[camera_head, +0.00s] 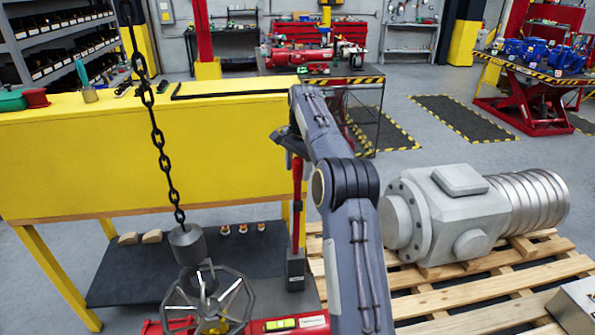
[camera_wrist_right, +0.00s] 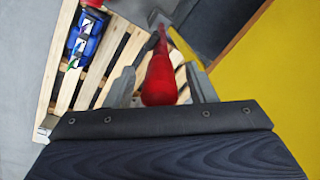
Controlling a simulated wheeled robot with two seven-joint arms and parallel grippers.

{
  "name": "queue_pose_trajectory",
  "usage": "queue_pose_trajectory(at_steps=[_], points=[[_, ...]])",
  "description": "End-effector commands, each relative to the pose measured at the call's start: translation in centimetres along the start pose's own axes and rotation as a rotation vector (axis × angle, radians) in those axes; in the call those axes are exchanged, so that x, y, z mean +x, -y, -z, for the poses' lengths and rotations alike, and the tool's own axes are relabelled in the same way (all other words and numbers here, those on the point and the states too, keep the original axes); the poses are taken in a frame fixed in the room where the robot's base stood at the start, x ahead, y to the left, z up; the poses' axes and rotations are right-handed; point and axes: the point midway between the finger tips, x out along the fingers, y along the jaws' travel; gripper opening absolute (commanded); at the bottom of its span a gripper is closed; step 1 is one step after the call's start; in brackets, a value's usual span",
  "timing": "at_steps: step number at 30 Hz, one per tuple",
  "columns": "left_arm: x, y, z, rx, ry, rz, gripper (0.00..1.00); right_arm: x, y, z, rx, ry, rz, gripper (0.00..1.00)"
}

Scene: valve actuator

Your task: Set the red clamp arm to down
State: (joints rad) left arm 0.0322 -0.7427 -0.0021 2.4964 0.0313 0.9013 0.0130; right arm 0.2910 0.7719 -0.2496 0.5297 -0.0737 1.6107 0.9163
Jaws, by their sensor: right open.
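The red clamp arm (camera_head: 297,195) stands upright in the head view, rising from a dark base block (camera_head: 295,270). My right gripper (camera_head: 291,150) is at the top of the clamp arm. In the right wrist view the red clamp arm (camera_wrist_right: 160,82) lies between the two fingers of the right gripper (camera_wrist_right: 161,86). The fingers are apart, with a visible gap on each side of the red handle. The upper end of the clamp arm is partly hidden by the gripper in the head view. My left gripper is not in view.
A yellow bench (camera_head: 150,155) stands behind the clamp. A chain (camera_head: 155,130) hangs to the left above a spoked handwheel (camera_head: 208,300). A red body (camera_head: 300,325) lies at the bottom. A large grey actuator (camera_head: 460,215) rests on a wooden pallet (camera_head: 480,290) at the right.

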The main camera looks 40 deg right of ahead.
Motion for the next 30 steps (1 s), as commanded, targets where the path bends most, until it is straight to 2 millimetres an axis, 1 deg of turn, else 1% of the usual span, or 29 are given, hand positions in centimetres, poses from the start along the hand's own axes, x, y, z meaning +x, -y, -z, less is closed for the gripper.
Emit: queue_pose_trajectory(at_steps=[3, 5, 13, 14, 24, 25, 30], points=[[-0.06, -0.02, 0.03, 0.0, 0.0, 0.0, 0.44, 0.94, -0.03, -0.02, 0.0, 0.001, -0.001, 0.5], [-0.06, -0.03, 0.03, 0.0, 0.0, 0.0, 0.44, 1.18, -0.01, 0.0, 0.0, 0.0, 0.001, 0.5], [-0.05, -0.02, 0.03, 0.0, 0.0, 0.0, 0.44, 1.35, 0.0, 0.0, 0.0, -0.001, 0.001, 0.5], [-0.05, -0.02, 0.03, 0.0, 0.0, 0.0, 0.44, 1.35, 0.0, 0.0, 0.0, 0.0, 0.001, 0.48], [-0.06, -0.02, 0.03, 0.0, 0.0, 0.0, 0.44, 1.33, 0.0, 0.0, -0.001, 0.0, 0.0, 0.03], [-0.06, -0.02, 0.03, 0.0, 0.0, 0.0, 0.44, 1.33, 0.0, 0.0, -0.001, 0.0, 0.0, 0.0], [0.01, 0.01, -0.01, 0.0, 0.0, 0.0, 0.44, 1.37, -0.02, -0.01, -0.001, -0.001, 0.001, 0.0]])
